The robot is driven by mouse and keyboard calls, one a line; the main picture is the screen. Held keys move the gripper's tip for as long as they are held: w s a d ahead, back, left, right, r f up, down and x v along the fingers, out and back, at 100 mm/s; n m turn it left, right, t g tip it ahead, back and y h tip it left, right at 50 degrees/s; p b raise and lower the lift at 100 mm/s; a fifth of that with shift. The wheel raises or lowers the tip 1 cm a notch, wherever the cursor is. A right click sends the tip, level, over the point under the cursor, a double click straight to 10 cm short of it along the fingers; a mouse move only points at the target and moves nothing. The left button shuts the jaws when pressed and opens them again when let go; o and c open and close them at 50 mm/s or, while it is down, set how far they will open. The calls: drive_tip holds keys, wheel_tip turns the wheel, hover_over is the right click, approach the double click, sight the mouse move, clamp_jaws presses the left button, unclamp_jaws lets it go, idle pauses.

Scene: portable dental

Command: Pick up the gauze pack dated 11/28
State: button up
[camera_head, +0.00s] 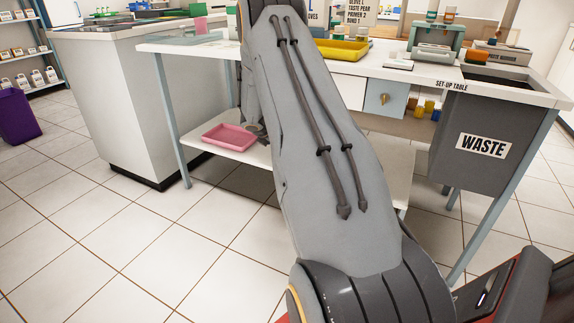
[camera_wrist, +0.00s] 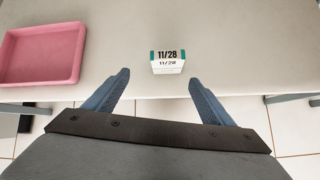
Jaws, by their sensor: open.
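My gripper (camera_wrist: 158,78) is open and empty. Its two blue-grey fingers point toward the pack, which lies just beyond the fingertips, between their lines. In the head view my arm hides the pack, and most of my gripper is hidden too.
The pink tray (camera_head: 229,136) lies on the lower shelf of the set-up table. The tabletop (camera_head: 200,48) is above it. A grey waste bin (camera_head: 480,145) hangs at the table's right, and a white cabinet (camera_head: 120,100) stands left. The tiled floor in front is clear.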

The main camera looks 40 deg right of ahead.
drive_tip(key=shift+w+d+f+n+h+b, duration=0.15)
drive_tip(key=shift+w+d+f+n+b, duration=0.35)
drive_tip(key=shift+d+f, duration=1)
drive_tip(key=shift+w+d+f+n+h+b, duration=0.35)
drive_tip(key=shift+d+f+b, duration=0.6)
drive_tip(key=shift+d, duration=1)
drive_tip(key=shift+w+d+f+n+b, duration=0.3)
drive_tip(key=shift+w+d+f, duration=0.2)
drive_tip(key=shift+d+f, duration=1.1)
drive_tip(key=shift+d+r, duration=0.1)
drive_tip(key=shift+r, duration=0.05)
drive_tip(key=c, duration=1.1)
